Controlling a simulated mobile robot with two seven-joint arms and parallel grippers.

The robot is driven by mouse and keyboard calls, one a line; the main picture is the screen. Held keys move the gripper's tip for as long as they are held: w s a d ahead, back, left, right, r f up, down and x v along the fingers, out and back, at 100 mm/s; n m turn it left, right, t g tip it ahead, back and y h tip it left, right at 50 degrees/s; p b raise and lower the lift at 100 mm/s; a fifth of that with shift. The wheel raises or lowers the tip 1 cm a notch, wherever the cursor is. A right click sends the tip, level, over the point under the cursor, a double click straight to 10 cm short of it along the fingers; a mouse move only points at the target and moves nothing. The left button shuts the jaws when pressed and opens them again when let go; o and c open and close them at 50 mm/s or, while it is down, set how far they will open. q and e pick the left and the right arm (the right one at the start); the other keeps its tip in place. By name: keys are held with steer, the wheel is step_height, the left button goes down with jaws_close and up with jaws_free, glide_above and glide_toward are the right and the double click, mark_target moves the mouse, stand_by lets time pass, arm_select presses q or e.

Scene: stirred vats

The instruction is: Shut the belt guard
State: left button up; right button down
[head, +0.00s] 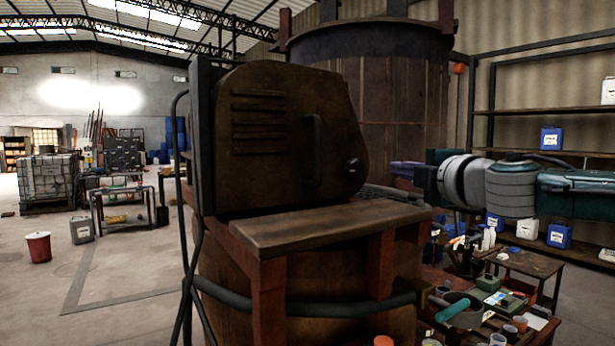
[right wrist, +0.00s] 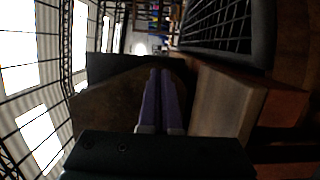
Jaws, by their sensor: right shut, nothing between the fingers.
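The belt guard (head: 280,140) is a rusty brown upright panel with louvre slots, a dark bar handle and a small round knob. In the head view its broad face is toward me, with a dark upright plate along its left edge. I cannot tell whether it is open or shut. The right wrist view shows the fingers (right wrist: 160,100) pressed together and empty, pointing at the guard's brown surface (right wrist: 108,105); contact is unclear. My left gripper is not in view.
A wooden ledge (head: 320,226) on red-brown posts lies below the guard. It borders a black grille (right wrist: 220,30) in the right wrist view. A large vat (head: 385,95) stands behind. A cluttered bench (head: 480,310) is at the lower right. The floor at the left is fairly open.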

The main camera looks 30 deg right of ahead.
steer(key=s+b, duration=0.2)
steer(key=s, duration=0.1)
steer(key=s+b, duration=0.1)
steer(key=shift+s+d, duration=0.3)
steer(key=shift+s, duration=0.05)
arm_select(q)
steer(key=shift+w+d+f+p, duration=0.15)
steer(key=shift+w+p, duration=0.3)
steer(key=shift+p, duration=1)
arm_select(e)
steer(key=shift+r+v, duration=0.2)
steer(key=shift+v, duration=0.7)
steer(key=shift+r+v, duration=0.15)
steer(key=shift+v, duration=0.75)
steer(key=shift+d, duration=0.2)
